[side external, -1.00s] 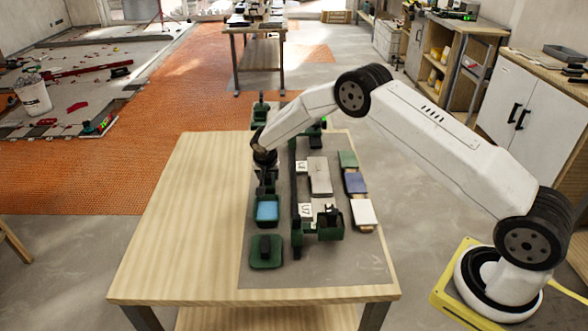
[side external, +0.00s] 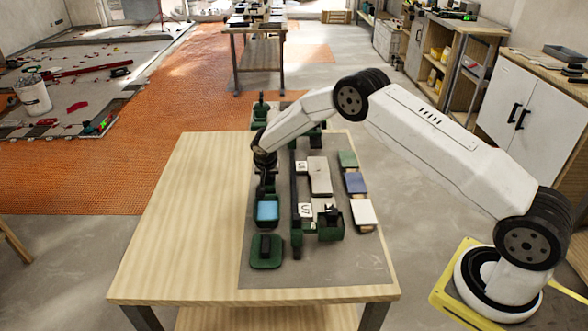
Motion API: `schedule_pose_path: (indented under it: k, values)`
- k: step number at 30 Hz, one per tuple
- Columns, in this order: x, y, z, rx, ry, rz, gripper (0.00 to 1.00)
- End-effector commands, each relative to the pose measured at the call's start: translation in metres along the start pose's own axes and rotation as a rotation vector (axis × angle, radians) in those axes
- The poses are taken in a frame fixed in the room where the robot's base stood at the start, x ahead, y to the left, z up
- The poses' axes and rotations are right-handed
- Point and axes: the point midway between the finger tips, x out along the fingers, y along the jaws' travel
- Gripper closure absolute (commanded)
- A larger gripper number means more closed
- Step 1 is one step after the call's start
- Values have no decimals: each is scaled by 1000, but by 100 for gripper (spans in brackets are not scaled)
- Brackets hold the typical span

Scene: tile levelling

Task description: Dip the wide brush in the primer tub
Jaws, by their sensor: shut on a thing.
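The primer tub, a small dark green tub with blue liquid (side external: 267,212), stands on the grey mat left of the dark rail. My gripper (side external: 266,184) points down at the tub's far edge and is shut on a dark thing, seemingly the wide brush. The brush is too small and dark here to make out its bristles, and I cannot tell whether they touch the blue.
A green block with a dark handle (side external: 266,250) sits in front of the tub. A dark rail with green fittings (side external: 296,200) runs alongside to the right. A grey tile (side external: 319,175) and green, blue and white pads (side external: 356,184) lie farther right. The wooden tabletop's left side (side external: 185,220) is clear.

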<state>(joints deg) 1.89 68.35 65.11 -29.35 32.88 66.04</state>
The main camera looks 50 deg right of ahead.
Motion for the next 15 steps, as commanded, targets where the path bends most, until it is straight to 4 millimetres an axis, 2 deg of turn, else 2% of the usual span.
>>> schedule_pose_path:
  k: [8,15]
  values:
    - [-3,0,-2,0,2,-1,100]
    - [-15,-1,-7,1,2,-2,100]
